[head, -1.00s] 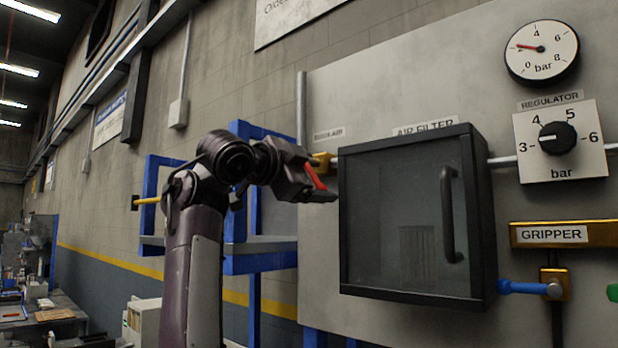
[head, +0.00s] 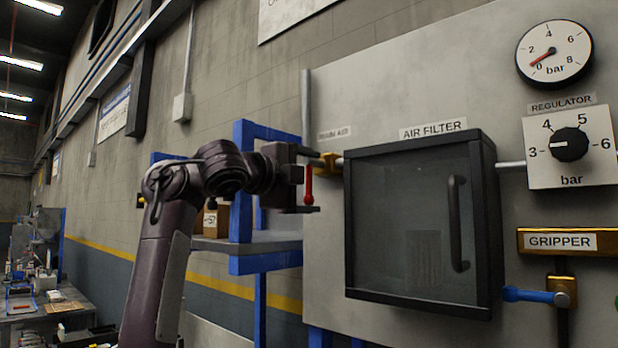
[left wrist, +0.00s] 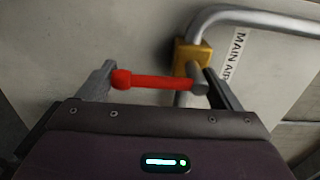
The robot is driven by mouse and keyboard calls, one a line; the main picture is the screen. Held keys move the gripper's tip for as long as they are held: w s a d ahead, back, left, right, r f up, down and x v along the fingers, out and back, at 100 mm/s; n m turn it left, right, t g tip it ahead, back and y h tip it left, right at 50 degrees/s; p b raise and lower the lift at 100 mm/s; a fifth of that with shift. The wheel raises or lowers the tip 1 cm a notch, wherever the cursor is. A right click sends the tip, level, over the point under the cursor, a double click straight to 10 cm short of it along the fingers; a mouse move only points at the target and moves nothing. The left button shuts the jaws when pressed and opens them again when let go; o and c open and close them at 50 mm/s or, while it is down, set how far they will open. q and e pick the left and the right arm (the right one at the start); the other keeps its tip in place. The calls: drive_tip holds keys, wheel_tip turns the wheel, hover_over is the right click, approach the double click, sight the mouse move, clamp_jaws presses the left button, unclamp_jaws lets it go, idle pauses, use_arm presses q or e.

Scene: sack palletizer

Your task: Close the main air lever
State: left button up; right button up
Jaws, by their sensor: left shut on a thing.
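The main air lever (head: 308,185) is red and hangs straight down from a yellow valve (head: 329,166) on the pipe left of the air filter. It stands across the pipe. In the left wrist view the lever (left wrist: 155,83) lies lengthwise between my fingers, its round end at the left finger, with the yellow valve (left wrist: 190,55) behind. A label there reads "MAIN AIR" in part (left wrist: 235,52). My left gripper (head: 306,181) is shut on the lever, one finger above and one below; it also shows in the left wrist view (left wrist: 158,88). My right gripper is out of view.
The dark air filter cabinet (head: 410,230) stands out from the panel just right of the lever. The pressure gauge (head: 554,53) reads near 0. A regulator knob (head: 568,144) and a blue lever (head: 528,295) are further right. A blue rack (head: 262,264) stands behind my arm.

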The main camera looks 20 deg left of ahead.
use_arm(q)
drive_tip(key=shift+s+a+r, duration=0.1)
drive_tip(key=shift+s+r, duration=0.05)
drive_tip(key=shift+r, duration=0.15)
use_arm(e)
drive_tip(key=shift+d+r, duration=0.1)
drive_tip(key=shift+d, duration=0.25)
use_arm(q)
drive_tip(key=o, duration=1)
drive_tip(key=shift+o, duration=0.7)
drive_tip(key=shift+w+f, duration=0.2)
drive_tip(key=shift+w, duration=0.1)
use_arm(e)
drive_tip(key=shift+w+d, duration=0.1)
use_arm(q)
drive_tip(key=b+v, duration=0.4)
drive_tip(key=v, duration=0.3)
drive_tip(key=shift+s+b, duration=0.4)
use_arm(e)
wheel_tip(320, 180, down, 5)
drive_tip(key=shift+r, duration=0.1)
use_arm(q)
drive_tip(key=shift+a, duration=0.1)
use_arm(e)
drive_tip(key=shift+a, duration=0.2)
